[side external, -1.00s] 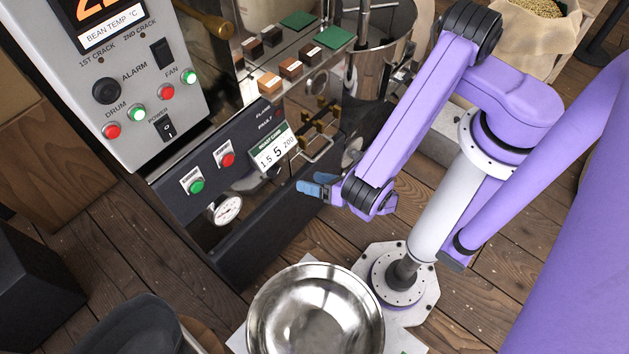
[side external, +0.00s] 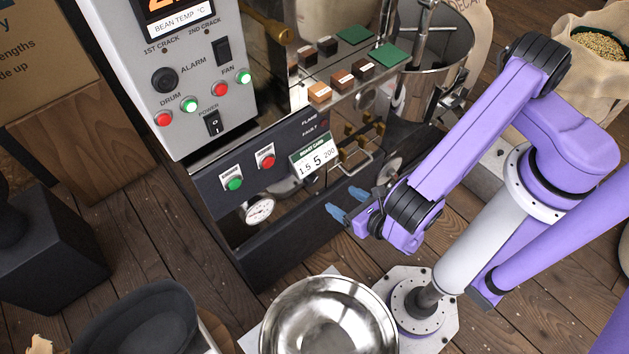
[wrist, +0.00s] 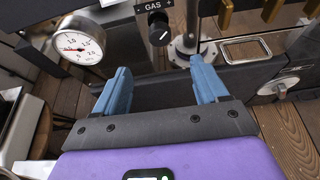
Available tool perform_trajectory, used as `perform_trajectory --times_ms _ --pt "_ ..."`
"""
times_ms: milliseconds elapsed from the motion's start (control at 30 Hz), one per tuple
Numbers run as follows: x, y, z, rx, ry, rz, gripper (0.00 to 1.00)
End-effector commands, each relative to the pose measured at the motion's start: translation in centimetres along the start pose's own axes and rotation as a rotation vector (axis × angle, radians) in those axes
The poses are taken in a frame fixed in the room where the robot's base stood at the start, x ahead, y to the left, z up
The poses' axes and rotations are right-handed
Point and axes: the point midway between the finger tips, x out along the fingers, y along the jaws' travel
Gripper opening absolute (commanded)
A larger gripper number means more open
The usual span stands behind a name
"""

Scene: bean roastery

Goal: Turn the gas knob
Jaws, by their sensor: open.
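The gas knob (wrist: 158,29) is a round black knob with a white pointer line, on a dark plate under a "GAS" label at the top of the wrist view. Its pointer is tilted off vertical. I cannot make the knob out in the side view. My gripper (wrist: 160,70) is open, with its two blue fingers spread wide and nothing between them. The knob lies beyond the fingertips, roughly centred between them and apart from both. In the side view my gripper (side external: 347,203) is in front of the lower part of the roaster.
A white dial gauge (wrist: 79,46) is left of the knob. A chrome pipe (wrist: 190,40) stands close on its right, beside a metal-framed window (wrist: 246,48). A placard (side external: 314,157) hangs above the gripper. A steel bowl (side external: 330,318) sits below on the floor side.

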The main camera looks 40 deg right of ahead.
Motion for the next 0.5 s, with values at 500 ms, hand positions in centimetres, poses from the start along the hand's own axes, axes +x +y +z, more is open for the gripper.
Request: perform_trajectory --times_ms 500 --pt "9.5 -0.1 0.0 0.007 -0.002 -0.003 0.73"
